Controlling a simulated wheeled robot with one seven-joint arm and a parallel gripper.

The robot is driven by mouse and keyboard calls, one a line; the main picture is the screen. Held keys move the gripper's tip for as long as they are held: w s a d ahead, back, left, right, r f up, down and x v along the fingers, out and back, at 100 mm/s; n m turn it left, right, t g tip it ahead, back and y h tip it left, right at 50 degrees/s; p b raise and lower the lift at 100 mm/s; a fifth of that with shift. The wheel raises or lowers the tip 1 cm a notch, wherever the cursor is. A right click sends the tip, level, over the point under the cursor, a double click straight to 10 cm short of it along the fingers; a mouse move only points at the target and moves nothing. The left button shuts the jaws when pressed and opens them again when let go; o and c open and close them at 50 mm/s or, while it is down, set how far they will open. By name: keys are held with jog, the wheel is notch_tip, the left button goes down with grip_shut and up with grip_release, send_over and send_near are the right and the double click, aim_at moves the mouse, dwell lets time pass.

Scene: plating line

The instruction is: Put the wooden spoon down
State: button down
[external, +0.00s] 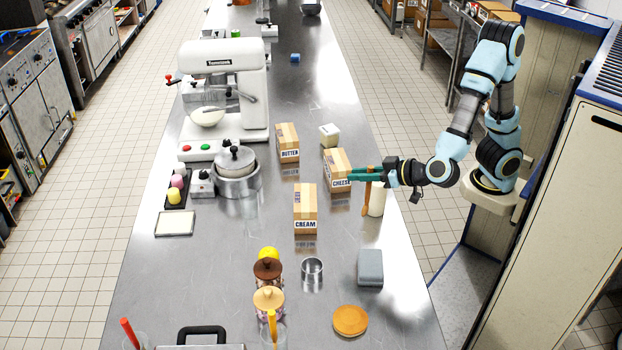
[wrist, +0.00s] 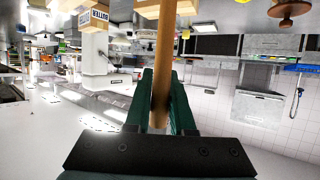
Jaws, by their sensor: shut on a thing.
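My gripper (external: 368,173) has green fingers and reaches in from the right over the steel table (external: 230,285). It is shut on the wooden spoon (external: 367,195), a brown stick that hangs upright between the fingers. In the wrist view the spoon's handle (wrist: 165,60) runs between the green fingers (wrist: 160,115) and out past the top edge. The spoon is just left of a cream-coloured cylinder (external: 378,200). I cannot tell whether its lower end touches the table.
Cardboard boxes marked CHEESE (external: 337,170), CREAM (external: 305,208) and BUTTER (external: 287,142) stand close by. A grey block (external: 370,267), a metal cup (external: 312,270) and an orange disc (external: 350,320) lie nearer the front. Bare table lies between the cream box and the grey block.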

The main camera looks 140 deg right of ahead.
notch_tip(320, 180, down, 9)
dwell(0.4)
jog(key=shift+f, duration=0.1)
jog(key=shift+f, duration=0.15)
jog(key=c, duration=0.8)
grip_release()
jog(key=shift+o, duration=0.2)
